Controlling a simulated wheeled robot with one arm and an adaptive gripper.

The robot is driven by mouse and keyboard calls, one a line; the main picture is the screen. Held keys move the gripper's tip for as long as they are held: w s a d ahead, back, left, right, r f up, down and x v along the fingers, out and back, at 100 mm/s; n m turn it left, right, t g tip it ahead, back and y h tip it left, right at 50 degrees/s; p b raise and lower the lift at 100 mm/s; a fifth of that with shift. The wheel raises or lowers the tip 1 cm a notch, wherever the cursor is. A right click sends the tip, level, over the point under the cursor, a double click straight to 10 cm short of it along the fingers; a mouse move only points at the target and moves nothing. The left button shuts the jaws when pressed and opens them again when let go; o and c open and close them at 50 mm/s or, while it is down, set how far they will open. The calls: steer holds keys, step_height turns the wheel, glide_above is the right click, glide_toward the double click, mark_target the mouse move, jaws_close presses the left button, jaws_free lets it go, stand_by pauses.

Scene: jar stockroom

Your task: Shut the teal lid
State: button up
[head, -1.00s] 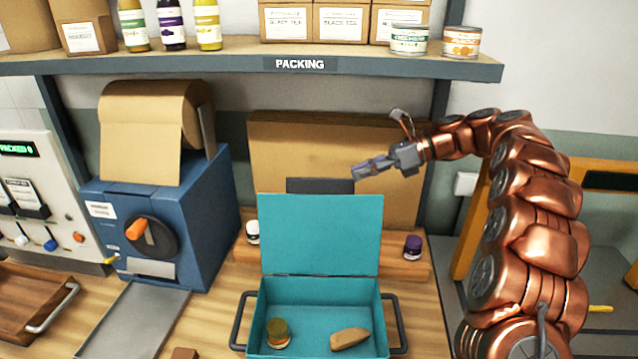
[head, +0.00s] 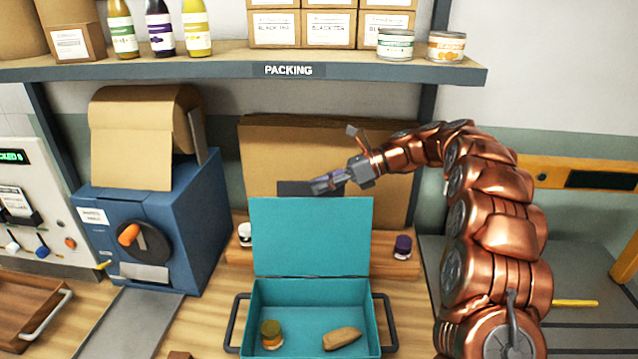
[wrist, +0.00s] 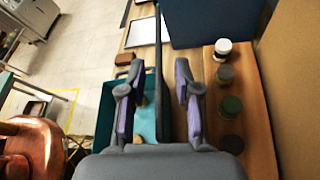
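The teal lid (head: 311,235) stands upright at the back of the open teal box (head: 312,292) in the head view. A dark grey tab (head: 293,187) rises above its top edge. My gripper (head: 320,185) is just above the lid's top edge, near its middle, pointing left. In the wrist view my gripper (wrist: 158,75) has its two fingers apart. A thin dark upright strip, seemingly the lid's edge or tab, shows between them. I cannot tell if either finger touches it. The box wall (wrist: 105,110) shows at left there.
The box holds a jar (head: 271,335) and a tan packet (head: 342,338). Behind the lid are a wooden rack (head: 380,265) with jars and a cardboard sheet (head: 390,200). A blue machine (head: 190,225) stands left. The packing shelf (head: 400,74) hangs above.

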steer(key=shift+s+a+f, duration=0.1)
steer(key=shift+a+f, duration=0.05)
steer(key=shift+a, duration=0.3)
jaws_close()
stand_by(0.5)
